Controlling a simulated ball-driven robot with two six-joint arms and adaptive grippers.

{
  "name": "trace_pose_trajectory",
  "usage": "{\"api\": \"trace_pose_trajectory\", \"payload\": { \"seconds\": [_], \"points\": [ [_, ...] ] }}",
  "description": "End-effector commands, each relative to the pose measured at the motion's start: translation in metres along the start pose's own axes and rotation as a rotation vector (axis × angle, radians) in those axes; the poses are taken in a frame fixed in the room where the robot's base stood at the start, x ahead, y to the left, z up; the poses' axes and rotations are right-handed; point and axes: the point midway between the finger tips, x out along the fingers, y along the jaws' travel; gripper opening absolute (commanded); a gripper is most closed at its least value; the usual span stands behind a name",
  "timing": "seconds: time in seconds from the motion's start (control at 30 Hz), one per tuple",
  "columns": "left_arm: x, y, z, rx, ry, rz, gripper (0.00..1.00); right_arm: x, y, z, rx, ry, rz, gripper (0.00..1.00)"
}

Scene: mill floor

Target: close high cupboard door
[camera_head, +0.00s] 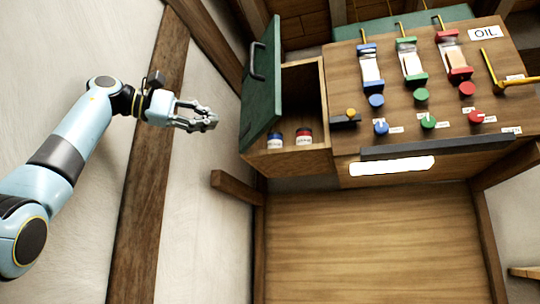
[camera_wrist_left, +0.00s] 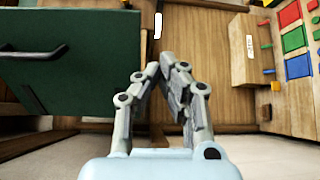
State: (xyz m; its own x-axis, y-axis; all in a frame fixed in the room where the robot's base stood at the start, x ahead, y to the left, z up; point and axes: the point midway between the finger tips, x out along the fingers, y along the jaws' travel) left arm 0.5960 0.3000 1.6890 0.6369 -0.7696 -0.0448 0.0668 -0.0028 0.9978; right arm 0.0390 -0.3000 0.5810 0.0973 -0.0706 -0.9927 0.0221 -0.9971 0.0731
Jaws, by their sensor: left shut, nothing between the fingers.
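The high cupboard (camera_head: 322,150) is a wooden box with a green door (camera_head: 268,85). The door stands open, swung out at the cupboard's left, and the inside shows. A dark bar handle (camera_head: 255,62) is on the door's outer face. My left gripper (camera_head: 214,120) is shut and empty, left of the door with a visible gap in the head view. In the left wrist view the green door (camera_wrist_left: 75,75) fills the upper left, with its handle (camera_wrist_left: 32,55), beside the closed fingertips (camera_wrist_left: 167,62). My right gripper is not in view.
Two small jars, one blue-banded (camera_head: 276,141) and one red-banded (camera_head: 304,137), stand inside the cupboard. Right of it is a wooden panel (camera_head: 345,70) with coloured gauges and knobs. A timber post (camera_head: 152,150) and pale wall are by my left arm. A wooden beam end (camera_head: 232,186) juts below the door.

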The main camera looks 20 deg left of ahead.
Motion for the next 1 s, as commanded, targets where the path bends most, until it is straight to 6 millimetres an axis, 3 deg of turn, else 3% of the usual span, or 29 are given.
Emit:
{"api": "trace_pose_trajectory", "payload": {
  "seconds": [0.1, 0.27, 0.7, 1.0],
  "points": [
    [-0.013, 0.028, 0.012, 0.044, 0.004, 0.039, 0.00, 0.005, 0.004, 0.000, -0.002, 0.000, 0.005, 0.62],
    [-0.004, 0.036, 0.015, 0.050, 0.001, 0.046, 0.00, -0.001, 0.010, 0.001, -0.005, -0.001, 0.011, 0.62],
    [0.085, 0.042, 0.016, 0.046, -0.002, 0.046, 0.00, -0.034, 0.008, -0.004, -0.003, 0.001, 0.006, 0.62],
    [0.121, 0.041, 0.015, 0.046, 0.000, 0.046, 0.00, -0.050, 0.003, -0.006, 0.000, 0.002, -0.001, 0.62]
  ]
}}
